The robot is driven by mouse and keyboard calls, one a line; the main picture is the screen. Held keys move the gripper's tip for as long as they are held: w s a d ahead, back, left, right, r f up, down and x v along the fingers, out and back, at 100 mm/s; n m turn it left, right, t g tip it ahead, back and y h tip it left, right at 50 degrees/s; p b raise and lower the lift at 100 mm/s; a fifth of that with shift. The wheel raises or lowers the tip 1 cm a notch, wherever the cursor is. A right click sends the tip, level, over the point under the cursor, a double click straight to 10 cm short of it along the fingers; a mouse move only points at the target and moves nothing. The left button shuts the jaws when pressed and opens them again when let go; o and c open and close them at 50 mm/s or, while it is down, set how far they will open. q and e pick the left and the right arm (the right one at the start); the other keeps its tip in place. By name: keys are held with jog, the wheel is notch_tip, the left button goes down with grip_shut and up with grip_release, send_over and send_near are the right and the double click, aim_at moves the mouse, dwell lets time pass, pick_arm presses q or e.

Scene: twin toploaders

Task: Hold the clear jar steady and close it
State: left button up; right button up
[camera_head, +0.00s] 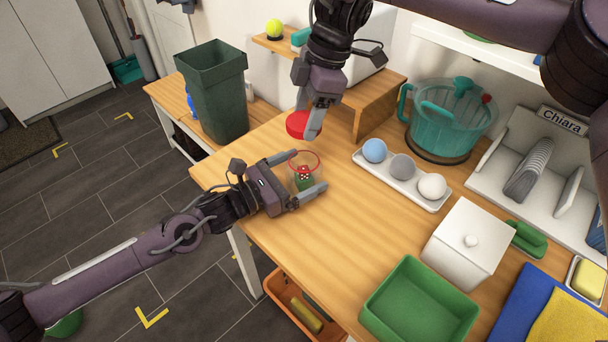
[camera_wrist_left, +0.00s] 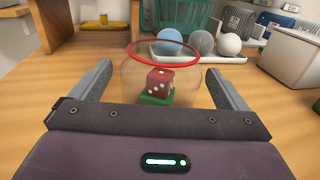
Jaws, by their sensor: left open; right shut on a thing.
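The clear jar (camera_head: 307,170) stands upright on the wooden table, with a red ring around its open mouth. Inside it are a red die and a green block, clearer in the left wrist view, where the jar (camera_wrist_left: 134,84) stands between my left fingers. My left gripper (camera_head: 308,174) is open, with one finger on each side of the jar; a gap shows on both sides in the wrist view. My right gripper (camera_head: 307,122) is shut on the red lid (camera_head: 297,124) and holds it above the table, higher than and just behind the jar.
A white tray (camera_head: 443,204) with three balls lies right of the jar. A dark green bin (camera_head: 214,95) stands at the table's left. A wooden riser (camera_head: 377,100) is behind. A white lidded box (camera_head: 468,245) and a green tray (camera_head: 407,318) occupy the front right.

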pick_arm(q)
jog(key=shift+x, duration=0.8)
jog(key=c, duration=1.5)
pick_arm(e)
jog(key=shift+f, duration=2.45)
